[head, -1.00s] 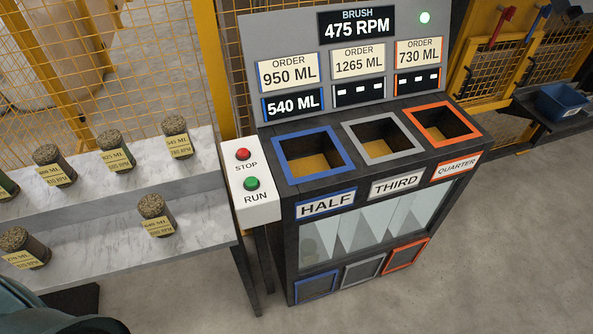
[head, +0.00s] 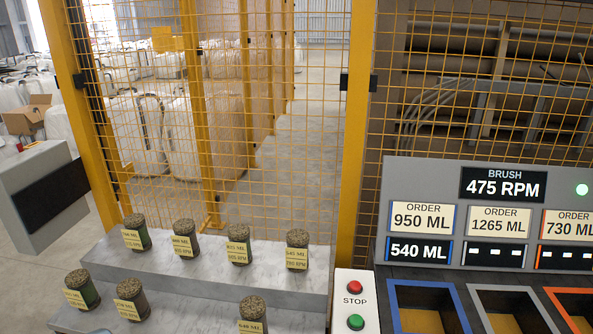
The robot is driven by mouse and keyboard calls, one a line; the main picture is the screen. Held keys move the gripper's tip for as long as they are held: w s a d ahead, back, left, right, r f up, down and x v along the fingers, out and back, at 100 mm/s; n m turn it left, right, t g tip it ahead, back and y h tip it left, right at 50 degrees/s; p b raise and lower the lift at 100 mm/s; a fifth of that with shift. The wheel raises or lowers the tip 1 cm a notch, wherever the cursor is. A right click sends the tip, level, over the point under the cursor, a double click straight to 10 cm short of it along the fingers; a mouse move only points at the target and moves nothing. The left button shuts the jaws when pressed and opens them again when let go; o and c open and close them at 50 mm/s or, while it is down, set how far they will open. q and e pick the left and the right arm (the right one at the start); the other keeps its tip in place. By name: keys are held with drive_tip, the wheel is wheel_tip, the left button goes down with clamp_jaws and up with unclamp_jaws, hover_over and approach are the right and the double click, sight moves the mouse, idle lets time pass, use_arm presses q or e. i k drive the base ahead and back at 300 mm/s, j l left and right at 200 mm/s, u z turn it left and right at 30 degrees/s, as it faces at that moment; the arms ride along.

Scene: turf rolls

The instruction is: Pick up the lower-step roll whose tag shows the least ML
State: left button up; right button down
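Three turf rolls with yellow tags stand on the lower grey step (head: 190,318): a left one (head: 82,289) showing a green side, a middle one (head: 131,300), and a right one (head: 252,313) cut by the bottom edge. The right tag seems to read about 640 ML; the left and middle tags are too small to read surely. Several more tagged rolls stand on the upper step (head: 210,262), such as the leftmost (head: 137,232) and the rightmost (head: 297,250).
The brush machine (head: 395,215) stands at the right, showing 475 RPM, orders of 950, 1265 and 730 ML, and 540 ML under the first. Its open bins (head: 428,310) and a STOP/RUN box (head: 354,300) are beside the steps. A yellow mesh fence (head: 345,130) runs behind.

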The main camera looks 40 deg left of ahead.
sight(132, 304)
drive_tip(key=u, duration=2.45)
